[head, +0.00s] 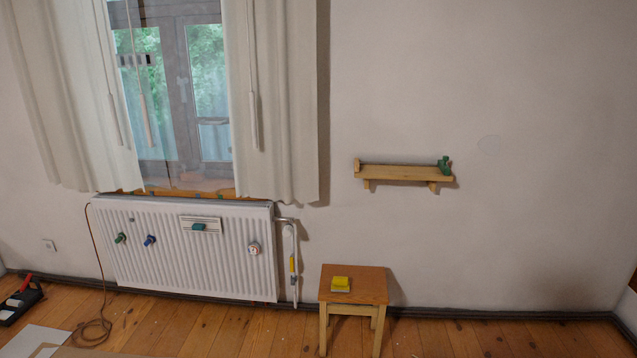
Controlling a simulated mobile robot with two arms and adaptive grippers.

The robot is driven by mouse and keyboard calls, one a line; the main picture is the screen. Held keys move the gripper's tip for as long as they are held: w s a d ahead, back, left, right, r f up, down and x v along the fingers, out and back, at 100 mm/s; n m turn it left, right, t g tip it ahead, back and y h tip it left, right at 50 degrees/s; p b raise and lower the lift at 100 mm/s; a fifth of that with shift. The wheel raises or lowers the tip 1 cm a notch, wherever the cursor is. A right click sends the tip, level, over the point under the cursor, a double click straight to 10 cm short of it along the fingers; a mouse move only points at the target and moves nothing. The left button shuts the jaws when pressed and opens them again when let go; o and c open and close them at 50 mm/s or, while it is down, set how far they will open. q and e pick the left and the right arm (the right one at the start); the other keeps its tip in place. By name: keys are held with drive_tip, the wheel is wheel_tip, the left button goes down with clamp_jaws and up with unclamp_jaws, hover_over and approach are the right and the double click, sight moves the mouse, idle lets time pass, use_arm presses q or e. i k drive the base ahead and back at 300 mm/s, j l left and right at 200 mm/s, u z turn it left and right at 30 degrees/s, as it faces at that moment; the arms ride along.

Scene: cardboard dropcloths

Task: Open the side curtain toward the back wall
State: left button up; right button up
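Two white curtain panels hang in front of a window (185,80) on the wall ahead. The left panel (70,100) covers the window's left part and has pull wands (147,122) near its inner edge. The right panel (285,100) hangs over the right part, with a wand (254,122) on its face. A gap between the panels shows the glass and green trees outside. The curtain tops are cut off by the picture's upper edge. Neither of my grippers shows in the head view.
A white radiator (185,265) with small coloured items on it stands below the window. A wooden stool (352,280) with a yellow block (341,284) stands right of it. A small shelf (405,173) is on the wall. A cable (92,328) and a dark tray (20,300) lie on the left floor.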

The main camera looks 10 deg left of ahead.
sight(77, 35)
drive_tip(key=i+j+u, duration=0.1)
drive_tip(key=i+u, duration=0.2)
drive_tip(key=i, duration=0.2)
drive_tip(key=i+u, duration=0.3)
drive_tip(key=i, duration=0.15)
drive_tip(key=i+l+u, duration=0.15)
drive_tip(key=i+u, duration=0.2)
drive_tip(key=i, duration=0.15)
drive_tip(key=i+l+u, duration=0.3)
drive_tip(key=i, duration=0.15)
